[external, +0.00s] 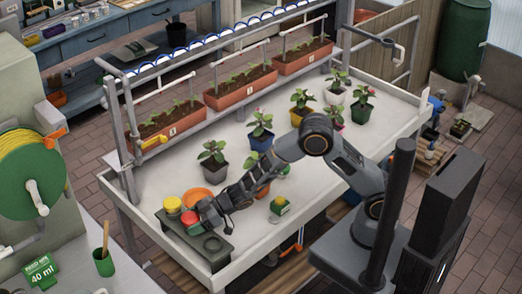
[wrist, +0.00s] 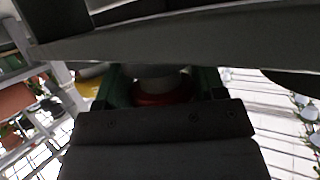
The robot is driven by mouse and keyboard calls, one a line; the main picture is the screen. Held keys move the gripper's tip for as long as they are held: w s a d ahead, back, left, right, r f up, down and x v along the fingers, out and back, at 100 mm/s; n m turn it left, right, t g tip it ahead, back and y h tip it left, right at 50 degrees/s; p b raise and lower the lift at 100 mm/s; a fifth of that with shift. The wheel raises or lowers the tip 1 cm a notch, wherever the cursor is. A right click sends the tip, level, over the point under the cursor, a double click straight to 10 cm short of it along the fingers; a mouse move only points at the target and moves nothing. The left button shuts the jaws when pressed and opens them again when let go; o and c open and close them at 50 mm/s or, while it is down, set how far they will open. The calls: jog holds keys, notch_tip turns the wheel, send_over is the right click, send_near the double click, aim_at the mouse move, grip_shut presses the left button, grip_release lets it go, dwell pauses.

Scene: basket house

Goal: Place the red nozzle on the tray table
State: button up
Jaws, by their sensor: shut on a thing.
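The red nozzle (external: 189,217) is at the near left end of the white tray table (external: 325,187), by a dark holder (external: 222,258). My gripper (external: 204,213) reaches down to it from the right and is shut on it. In the wrist view a red round part (wrist: 160,99) shows between my gripper's jaws (wrist: 162,88), partly hidden by dark gripper parts. I cannot tell whether the nozzle still touches the holder. A yellow nozzle (external: 172,205) stands beside it on the left. An empty dark ring (external: 213,243) is at the holder's right.
Several potted plants, one in a grey pot (external: 213,168), stand along the table. Long planters (external: 240,91) line its back. Bare table lies at the front right.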

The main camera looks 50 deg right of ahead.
jog(key=shift+f+b, duration=0.3)
jog(key=shift+f, duration=0.05)
jog(key=o, duration=0.9)
jog(key=shift+r, duration=0.1)
jog(key=shift+r, duration=0.1)
